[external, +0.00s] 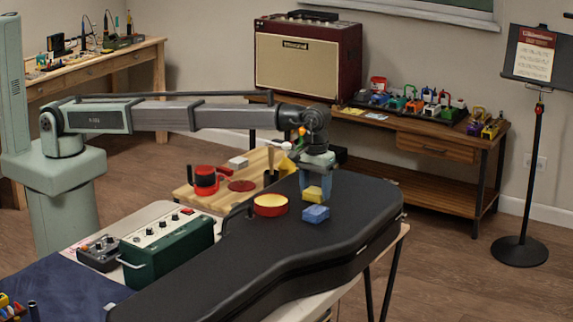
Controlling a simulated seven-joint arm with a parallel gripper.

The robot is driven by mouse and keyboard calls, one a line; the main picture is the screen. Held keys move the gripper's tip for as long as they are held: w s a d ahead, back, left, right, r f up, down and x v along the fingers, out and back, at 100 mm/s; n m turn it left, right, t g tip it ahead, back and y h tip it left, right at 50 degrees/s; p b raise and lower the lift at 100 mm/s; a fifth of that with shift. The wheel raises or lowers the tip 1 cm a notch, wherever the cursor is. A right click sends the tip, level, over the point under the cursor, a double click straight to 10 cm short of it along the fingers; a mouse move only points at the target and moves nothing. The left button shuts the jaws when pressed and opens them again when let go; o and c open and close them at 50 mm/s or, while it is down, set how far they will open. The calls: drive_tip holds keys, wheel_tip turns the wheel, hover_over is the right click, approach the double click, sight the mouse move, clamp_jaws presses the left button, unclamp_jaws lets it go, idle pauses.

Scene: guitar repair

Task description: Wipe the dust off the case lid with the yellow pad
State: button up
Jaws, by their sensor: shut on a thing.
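The black guitar case (215,265) lies closed across the table, with its dark lid facing up. My gripper (315,190) points down over the wider right part of the lid. It is shut on the yellow pad (312,194). The pad is at or just above the lid; I cannot tell whether it touches. A blue block (316,214) sits on the lid just in front of the pad. I cannot make out dust on the lid at this size.
A round red tin with a yellow top (270,205) is left of the pad, at the lid's back edge. A green box with knobs (166,245) stands left of the case. A wooden board (205,200) lies behind. The lid's front left is clear.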

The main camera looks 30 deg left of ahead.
drive_tip(key=shift+w, duration=2.85)
drive_tip(key=shift+f, duration=0.1)
drive_tip(key=shift+s, duration=0.15)
drive_tip(key=shift+s, duration=2.85)
drive_tip(key=shift+w, duration=0.1)
drive_tip(key=shift+w, duration=2.9)
drive_tip(key=shift+s, duration=0.2)
